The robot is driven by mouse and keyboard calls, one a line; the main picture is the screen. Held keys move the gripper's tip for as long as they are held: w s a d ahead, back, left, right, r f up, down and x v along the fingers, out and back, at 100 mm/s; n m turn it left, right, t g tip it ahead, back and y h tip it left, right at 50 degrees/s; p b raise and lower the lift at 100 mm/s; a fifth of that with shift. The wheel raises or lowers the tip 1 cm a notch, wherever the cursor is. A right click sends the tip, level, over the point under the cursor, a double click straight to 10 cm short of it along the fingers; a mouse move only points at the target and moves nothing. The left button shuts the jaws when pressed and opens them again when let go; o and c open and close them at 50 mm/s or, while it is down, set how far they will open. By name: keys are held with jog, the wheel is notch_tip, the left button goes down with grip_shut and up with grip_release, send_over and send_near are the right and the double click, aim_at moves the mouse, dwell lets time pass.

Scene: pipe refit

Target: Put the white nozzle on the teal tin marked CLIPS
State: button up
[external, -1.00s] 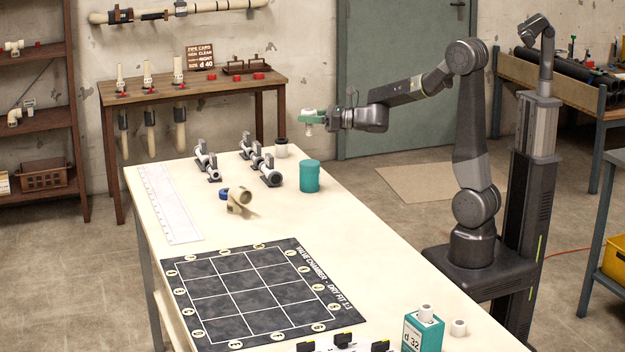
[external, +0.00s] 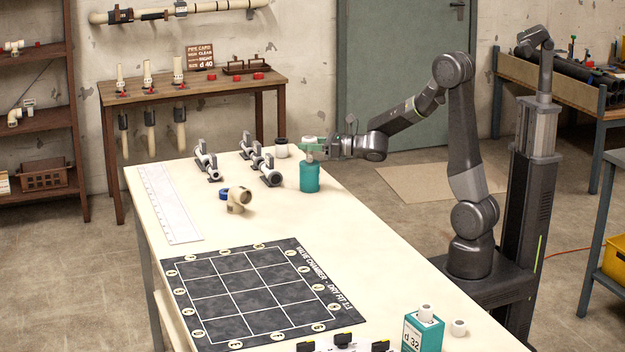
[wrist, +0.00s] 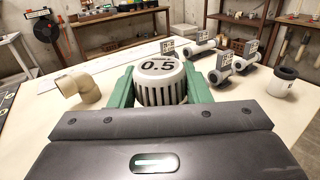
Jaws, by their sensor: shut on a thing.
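The teal tin (external: 310,180) stands upright on the far right part of the cream table in the external view; no marking on it is readable. My gripper (external: 312,147) is directly above the tin, its green fingers shut on the white nozzle (external: 310,140). The tin is hidden in the wrist view.
Grey pipe pieces (external: 268,172) lie on holders left of the tin, with a white cup with dark rim (external: 281,148) behind. A beige elbow (external: 238,200) with a blue ring lies further left. A dark grid mat (external: 250,290) and a d 32 box (external: 422,332) are nearer. Table between is clear.

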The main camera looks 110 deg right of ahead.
jog(key=o, duration=0.5)
jog(key=shift+f, duration=0.1)
jog(key=o, duration=0.5)
jog(key=shift+r, duration=0.3)
jog(key=v, duration=1.2)
jog(key=shift+f, duration=0.1)
